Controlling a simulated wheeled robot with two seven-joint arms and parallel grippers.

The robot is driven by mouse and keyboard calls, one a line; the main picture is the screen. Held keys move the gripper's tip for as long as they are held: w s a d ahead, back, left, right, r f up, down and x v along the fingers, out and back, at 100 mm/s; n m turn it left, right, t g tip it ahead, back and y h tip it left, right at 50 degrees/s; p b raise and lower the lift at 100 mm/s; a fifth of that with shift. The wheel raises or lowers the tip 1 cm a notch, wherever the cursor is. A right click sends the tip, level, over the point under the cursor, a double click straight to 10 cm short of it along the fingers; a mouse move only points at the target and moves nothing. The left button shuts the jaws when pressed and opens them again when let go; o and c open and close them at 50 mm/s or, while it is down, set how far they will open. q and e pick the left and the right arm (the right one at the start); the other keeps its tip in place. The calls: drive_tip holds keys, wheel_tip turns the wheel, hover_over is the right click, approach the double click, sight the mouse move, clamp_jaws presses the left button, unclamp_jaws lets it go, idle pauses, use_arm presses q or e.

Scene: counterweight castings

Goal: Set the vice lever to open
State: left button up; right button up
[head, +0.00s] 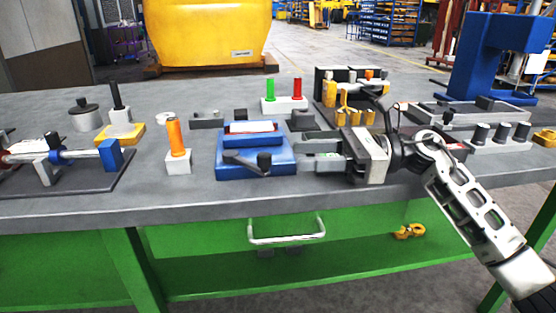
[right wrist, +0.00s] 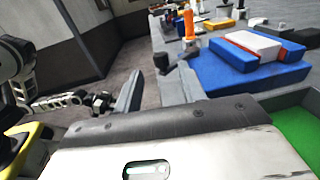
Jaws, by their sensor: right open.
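The blue vice (head: 228,169) sits near the bench's front edge in the head view, with a white and red block on top. It also shows in the right wrist view (right wrist: 228,74). Its dark lever (head: 240,163) lies low across the vice's front, with a thick dark knob at its right end. My right gripper (head: 301,149) is open and empty just right of the vice, its fingers pointing left at it. In the right wrist view, a dark knob (right wrist: 162,62) shows beyond my open fingers. My left gripper does not show in the head view.
An orange-handled post (head: 175,140) stands left of the vice. Behind are a block with green and red pegs (head: 284,104) and a yellow-fitted fixture (head: 350,112). A blue press (head: 490,60) stands at the right back. The bench's front strip is bare.

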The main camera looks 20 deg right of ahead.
drive_tip(key=b+v, duration=0.1)
drive_tip(key=v, duration=0.5)
drive_tip(key=shift+s+d+f, duration=0.1)
drive_tip(key=shift+d, duration=0.3)
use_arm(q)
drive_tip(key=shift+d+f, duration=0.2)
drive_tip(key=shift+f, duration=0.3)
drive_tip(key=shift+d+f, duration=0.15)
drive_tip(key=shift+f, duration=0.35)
use_arm(e)
drive_tip(key=shift+s+d, duration=0.25)
drive_tip(key=shift+d, duration=0.4)
